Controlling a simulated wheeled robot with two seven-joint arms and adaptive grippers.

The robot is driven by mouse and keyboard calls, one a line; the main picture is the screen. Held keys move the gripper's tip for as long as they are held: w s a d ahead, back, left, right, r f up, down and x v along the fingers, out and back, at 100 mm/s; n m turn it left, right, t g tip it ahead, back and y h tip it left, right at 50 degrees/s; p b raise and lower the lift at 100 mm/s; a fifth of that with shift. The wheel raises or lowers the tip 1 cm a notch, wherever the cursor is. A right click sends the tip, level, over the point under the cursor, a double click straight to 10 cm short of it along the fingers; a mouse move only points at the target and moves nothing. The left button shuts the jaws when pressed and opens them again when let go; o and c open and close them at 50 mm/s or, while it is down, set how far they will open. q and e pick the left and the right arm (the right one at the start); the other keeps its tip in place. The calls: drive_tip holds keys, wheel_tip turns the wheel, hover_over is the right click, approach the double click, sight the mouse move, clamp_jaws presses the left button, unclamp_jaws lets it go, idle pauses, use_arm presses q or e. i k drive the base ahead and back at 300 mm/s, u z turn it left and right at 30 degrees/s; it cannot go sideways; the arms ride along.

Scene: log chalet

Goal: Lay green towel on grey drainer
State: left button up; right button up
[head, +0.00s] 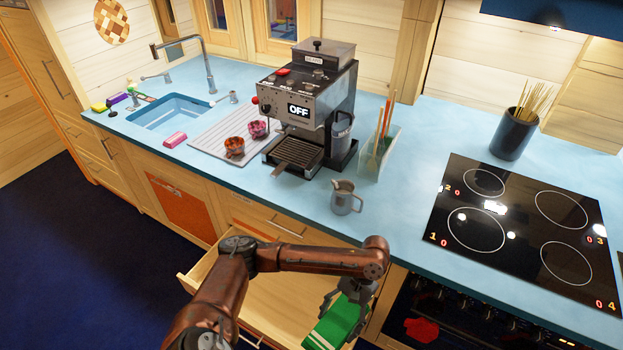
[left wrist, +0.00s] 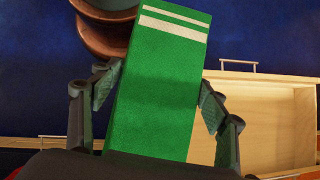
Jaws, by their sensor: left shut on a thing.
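The green towel (head: 328,331) is folded into a thick block; in the left wrist view the towel (left wrist: 160,75) shows two white stripes near its far end. My left gripper (head: 346,308) is shut on it, one finger on each side, and holds it in front of the counter by the open drawer. The grey drainer (head: 209,138) lies on the blue counter between the sink and the coffee machine. Two small patterned bowls, one orange-brown (head: 234,147) and one pink (head: 258,130), stand on its right part. My right gripper is not in view.
The coffee machine (head: 308,95) stands at the drainer's right. A metal jug (head: 344,198) and a clear holder (head: 378,158) with sticks stand near it. A pink sponge (head: 175,139) lies by the sink (head: 170,112). The drawer (head: 268,300) is open. The drainer's left part is clear.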

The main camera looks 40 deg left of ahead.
sight(219, 134)
drive_tip(key=z, duration=2.3)
drive_tip(key=k, duration=2.95)
drive_tip(key=u, duration=2)
